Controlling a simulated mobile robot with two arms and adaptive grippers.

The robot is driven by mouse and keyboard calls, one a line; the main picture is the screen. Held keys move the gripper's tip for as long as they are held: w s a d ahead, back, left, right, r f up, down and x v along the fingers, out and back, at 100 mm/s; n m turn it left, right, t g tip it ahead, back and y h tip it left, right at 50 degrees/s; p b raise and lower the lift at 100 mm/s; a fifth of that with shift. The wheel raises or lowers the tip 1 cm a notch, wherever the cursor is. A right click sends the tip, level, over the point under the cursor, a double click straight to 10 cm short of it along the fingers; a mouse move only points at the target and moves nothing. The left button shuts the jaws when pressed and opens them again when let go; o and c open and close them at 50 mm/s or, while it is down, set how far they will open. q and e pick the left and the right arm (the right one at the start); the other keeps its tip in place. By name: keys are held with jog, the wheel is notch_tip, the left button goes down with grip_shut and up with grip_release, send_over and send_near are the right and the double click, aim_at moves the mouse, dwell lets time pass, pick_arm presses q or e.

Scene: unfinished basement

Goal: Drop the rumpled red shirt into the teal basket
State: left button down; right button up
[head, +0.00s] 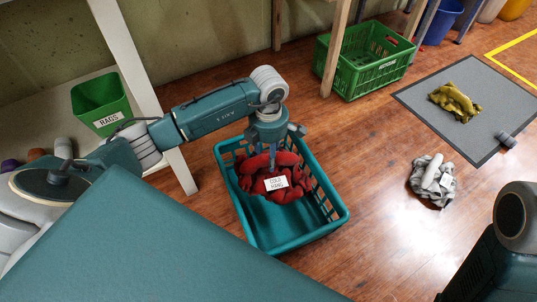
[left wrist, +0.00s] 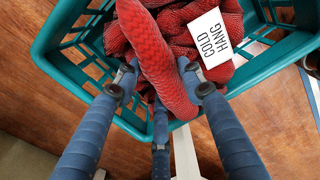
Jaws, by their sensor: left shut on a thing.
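The rumpled red shirt (head: 291,195) shows within the outline of the teal basket (head: 300,240), toward its far end. Its white tag reads "COLD HANG" in the left wrist view. My left gripper (head: 270,162) points down from above and is shut on the red shirt; the fingers press into a raised red fold (left wrist: 155,60) in the left wrist view. The basket's rim (left wrist: 52,40) surrounds the shirt there. I cannot tell whether the shirt touches the basket floor. The near part of the basket is bare. My right gripper is out of view.
A green bin marked "RAGS" (head: 100,100) stands on a white shelf at left. A green crate (head: 375,75) sits behind. A grey mat (head: 440,100) holds an olive cloth (head: 455,101).

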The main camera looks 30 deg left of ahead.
pick_arm(q)
jog(key=c, duration=1)
grip_release()
notch_tip(320, 180, up, 12)
